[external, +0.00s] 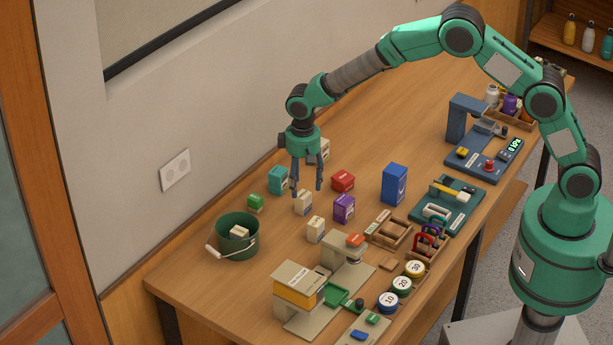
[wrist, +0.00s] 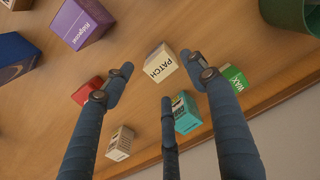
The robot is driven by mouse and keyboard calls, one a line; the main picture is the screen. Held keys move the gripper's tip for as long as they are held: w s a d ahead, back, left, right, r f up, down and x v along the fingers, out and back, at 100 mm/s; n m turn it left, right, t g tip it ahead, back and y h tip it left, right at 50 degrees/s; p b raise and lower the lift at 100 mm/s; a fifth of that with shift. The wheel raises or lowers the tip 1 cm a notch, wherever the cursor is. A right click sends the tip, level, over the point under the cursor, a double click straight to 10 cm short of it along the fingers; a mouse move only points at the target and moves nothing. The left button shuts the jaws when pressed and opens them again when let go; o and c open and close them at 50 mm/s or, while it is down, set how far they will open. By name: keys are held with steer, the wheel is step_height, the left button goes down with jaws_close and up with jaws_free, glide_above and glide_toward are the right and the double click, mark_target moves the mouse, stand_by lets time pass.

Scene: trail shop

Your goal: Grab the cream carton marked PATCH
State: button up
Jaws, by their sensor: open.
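The cream carton marked PATCH (wrist: 160,64) stands upright on the wooden table, its label showing upside down in the wrist view. In the external view the cream carton (external: 303,203) just below my fingers appears to be this one. My gripper (external: 308,187) is open and empty, pointing down above it. In the wrist view the three fingers of my gripper (wrist: 159,76) are spread, with the carton between and beyond the tips. No finger visibly touches it; the exact height gap is hard to tell.
Close around stand a teal carton (wrist: 187,112), a green WAX carton (wrist: 234,78), a red carton (external: 343,181) and a purple carton (external: 344,208). Another cream carton (external: 315,230) is nearer the camera. A green bucket (external: 238,246) stands left; the wall is behind.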

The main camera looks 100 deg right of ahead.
mark_target(303, 194)
steer(key=shift+f, duration=0.45)
steer(key=shift+a+f+b, duration=0.2)
steer(key=shift+f+b, duration=0.3)
steer(key=shift+f, duration=2.1)
steer(key=c, duration=1.3)
